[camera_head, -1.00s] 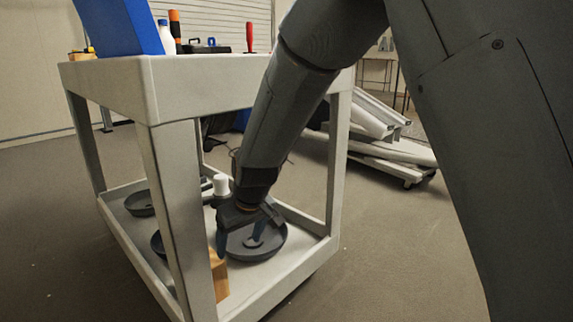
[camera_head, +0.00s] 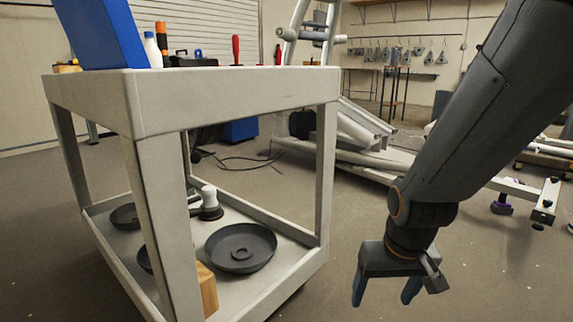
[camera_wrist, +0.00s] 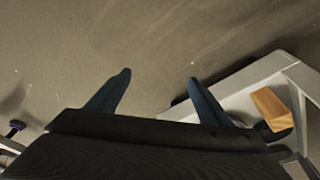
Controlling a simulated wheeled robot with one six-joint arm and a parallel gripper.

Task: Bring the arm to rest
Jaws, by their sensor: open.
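My gripper (camera_head: 384,292) hangs over bare floor to the right of the grey cart (camera_head: 232,94) in the head view. Its two blue fingers are apart with nothing between them. The wrist view also shows my gripper (camera_wrist: 158,80), open and empty above the floor. The cart's lower shelf (camera_wrist: 238,82) shows at the right of the wrist view, with a wooden block (camera_wrist: 272,108) on it. My arm reaches down from the upper right of the head view, clear of the cart.
A dark round pan (camera_head: 240,247) and a white-topped object (camera_head: 209,203) stand on the lower shelf. A blue box (camera_head: 100,35) and tools, including a red screwdriver (camera_head: 236,48), are on the cart's top. White frame parts (camera_head: 365,130) stand behind. Floor (camera_head: 330,215) right of the cart is clear.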

